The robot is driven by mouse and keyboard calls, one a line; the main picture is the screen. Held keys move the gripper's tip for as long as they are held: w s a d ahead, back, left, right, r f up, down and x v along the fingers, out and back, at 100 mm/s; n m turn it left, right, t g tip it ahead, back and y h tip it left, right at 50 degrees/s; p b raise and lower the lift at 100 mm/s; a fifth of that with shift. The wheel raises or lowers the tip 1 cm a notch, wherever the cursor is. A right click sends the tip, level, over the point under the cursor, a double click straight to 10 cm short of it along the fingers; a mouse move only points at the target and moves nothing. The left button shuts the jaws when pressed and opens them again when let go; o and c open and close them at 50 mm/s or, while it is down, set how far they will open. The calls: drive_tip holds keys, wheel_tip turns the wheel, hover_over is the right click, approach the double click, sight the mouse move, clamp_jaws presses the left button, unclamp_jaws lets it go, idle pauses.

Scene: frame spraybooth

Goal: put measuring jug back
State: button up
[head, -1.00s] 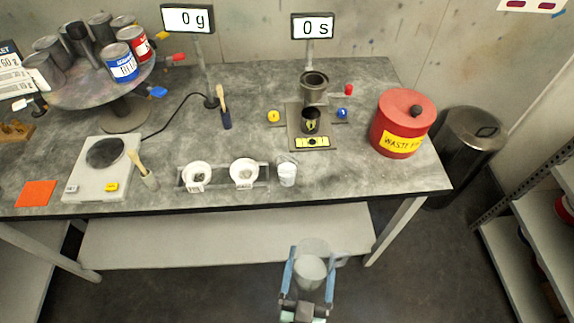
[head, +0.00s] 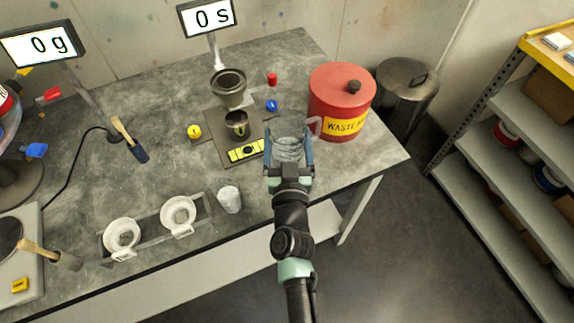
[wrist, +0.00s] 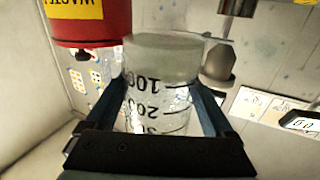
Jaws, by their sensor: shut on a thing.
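The clear measuring jug (head: 289,145) is between the fingers of my gripper (head: 289,158), which is shut on it. In the head view it is over the right part of the bench, left of the red waste can, and its handle is on the right. The wrist view shows the jug (wrist: 160,85) close up, with black graduation marks and a pale, cloudy band at one end. The gripper fingers (wrist: 165,110) press on both its sides. I cannot tell whether the jug touches the bench.
The red waste can (head: 340,100) stands close on the right. A stand with a dark cup (head: 236,123) is to the left. A small white cup (head: 229,197) and two white bowls (head: 178,214) line the front edge. Shelves (head: 500,150) are at far right.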

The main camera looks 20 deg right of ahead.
wheel_tip(320, 180, down, 6)
drive_tip(key=b, duration=0.5)
drive_tip(key=shift+s+a+r, duration=0.1)
drive_tip(key=shift+r, duration=0.05)
drive_tip(key=shift+f+b, duration=1.95)
drive_tip(key=shift+f, duration=0.05)
drive_tip(key=shift+f, duration=0.25)
drive_tip(key=o, duration=1.2)
drive_tip(key=shift+o, duration=0.2)
drive_tip(key=shift+r, duration=0.1)
drive_tip(key=shift+r, duration=0.25)
drive_tip(key=p+v, duration=0.1)
drive_tip(key=v, duration=1.1)
drive_tip(key=shift+f, duration=0.15)
